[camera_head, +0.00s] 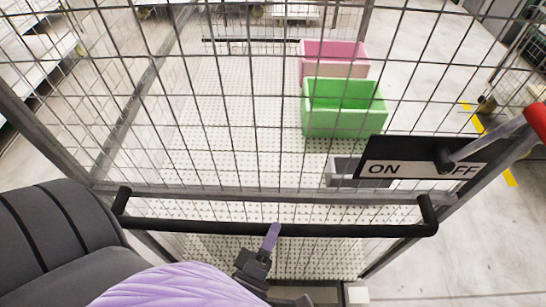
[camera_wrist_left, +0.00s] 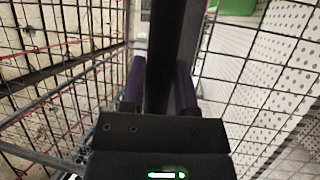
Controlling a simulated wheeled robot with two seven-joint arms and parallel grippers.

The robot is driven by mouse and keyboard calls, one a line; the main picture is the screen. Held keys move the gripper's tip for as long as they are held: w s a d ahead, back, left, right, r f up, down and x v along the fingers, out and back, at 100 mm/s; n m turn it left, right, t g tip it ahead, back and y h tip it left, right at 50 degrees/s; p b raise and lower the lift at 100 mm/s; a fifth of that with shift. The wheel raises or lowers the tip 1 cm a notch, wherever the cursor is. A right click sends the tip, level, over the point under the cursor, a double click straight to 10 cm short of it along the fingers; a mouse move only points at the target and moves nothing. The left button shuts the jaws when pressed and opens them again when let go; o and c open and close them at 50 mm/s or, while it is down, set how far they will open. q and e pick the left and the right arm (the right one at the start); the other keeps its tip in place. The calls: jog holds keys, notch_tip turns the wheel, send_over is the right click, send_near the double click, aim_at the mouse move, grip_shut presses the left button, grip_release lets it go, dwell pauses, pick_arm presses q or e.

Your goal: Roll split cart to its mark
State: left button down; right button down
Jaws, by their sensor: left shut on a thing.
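The split cart (camera_head: 145,140) is a grey wire-mesh cage cart filling the head view, with a black push handle (camera_head: 350,230) across its near side. My left gripper (camera_head: 272,238) is at the middle of this handle, shut on it. In the left wrist view the dark handle bar (camera_wrist_left: 168,50) runs between the two purple fingers of my left gripper (camera_wrist_left: 158,90). A sign reading ON and OFF (camera_head: 380,170) with a red-tipped lever (camera_head: 500,140) is at the cart's near right. My right gripper is not in view. Yellow floor marking (camera_head: 510,178) shows at the right.
Inside or beyond the mesh stand a green bin (camera_head: 345,120), a pink bin (camera_head: 335,68) and a small grey bin (camera_head: 345,178). White shelving (camera_head: 40,55) stands at the upper left. The grey floor (camera_head: 420,60) at the right looks mostly free.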

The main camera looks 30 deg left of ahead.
pick_arm(q)
jog(key=shift+s+d+r, duration=0.3)
jog(key=shift+s+d, duration=0.25)
jog(key=shift+s, duration=0.2)
jog(key=shift+c, duration=1.8)
grip_release()
jog(key=shift+s, duration=0.15)
jog(key=shift+f, duration=0.1)
jog(key=shift+f, duration=0.1)
